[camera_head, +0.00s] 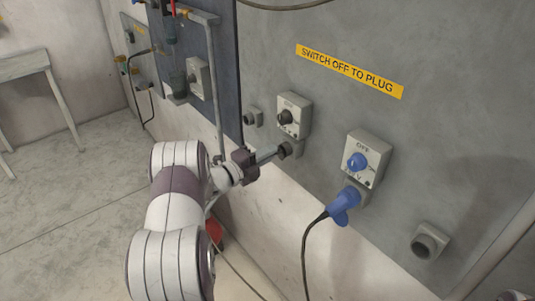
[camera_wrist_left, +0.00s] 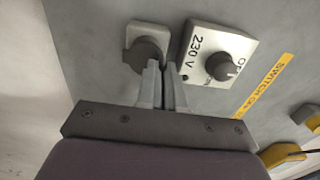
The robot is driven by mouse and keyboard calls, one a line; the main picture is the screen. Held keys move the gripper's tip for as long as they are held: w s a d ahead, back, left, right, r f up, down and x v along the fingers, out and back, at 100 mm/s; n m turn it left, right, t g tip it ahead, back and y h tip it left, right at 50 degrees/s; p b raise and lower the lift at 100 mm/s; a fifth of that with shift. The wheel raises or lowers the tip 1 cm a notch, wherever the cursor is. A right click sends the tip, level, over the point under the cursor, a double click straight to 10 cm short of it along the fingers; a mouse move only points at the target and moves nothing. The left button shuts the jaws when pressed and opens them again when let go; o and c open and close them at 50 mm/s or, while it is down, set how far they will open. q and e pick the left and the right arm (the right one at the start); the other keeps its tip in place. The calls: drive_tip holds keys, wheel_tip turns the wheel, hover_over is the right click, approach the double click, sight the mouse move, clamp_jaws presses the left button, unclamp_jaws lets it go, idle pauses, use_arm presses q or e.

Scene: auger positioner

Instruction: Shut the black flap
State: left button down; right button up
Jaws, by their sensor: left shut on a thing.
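The black flap (camera_wrist_left: 146,52) is a dark round cover on a light grey socket housing (camera_wrist_left: 151,31) in the left wrist view. In the head view the dark flap (camera_head: 286,150) is small, at the socket below the black-knob switch. My left gripper (camera_head: 277,153) reaches it from the left. In the left wrist view its two fingers (camera_wrist_left: 162,68) are close together, shut on the flap at its lower right edge, and hide part of it. I cannot tell how far the flap stands open.
A black-knob switch box (camera_head: 292,115) sits just above the flap. To the right are a blue-knob switch box (camera_head: 364,160), a blue plug (camera_head: 344,206) with a hanging cable and another grey socket (camera_head: 428,242). A vertical pipe (camera_head: 215,90) runs left of my gripper.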

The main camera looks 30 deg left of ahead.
use_arm(q)
drive_tip(key=g+p, duration=0.1)
drive_tip(key=w+r+g+p, duration=0.1)
drive_tip(key=shift+d+r+g+y, duration=0.2)
drive_tip(key=shift+g+y, duration=0.1)
drive_tip(key=shift+y, duration=0.1)
drive_tip(key=shift+f, duration=0.2)
drive_tip(key=c, duration=1.3)
unclamp_jaws()
drive_tip(key=shift+w, duration=0.1)
drive_tip(key=b+v, duration=0.3)
drive_tip(key=v, duration=0.9)
drive_tip(key=shift+s, duration=0.3)
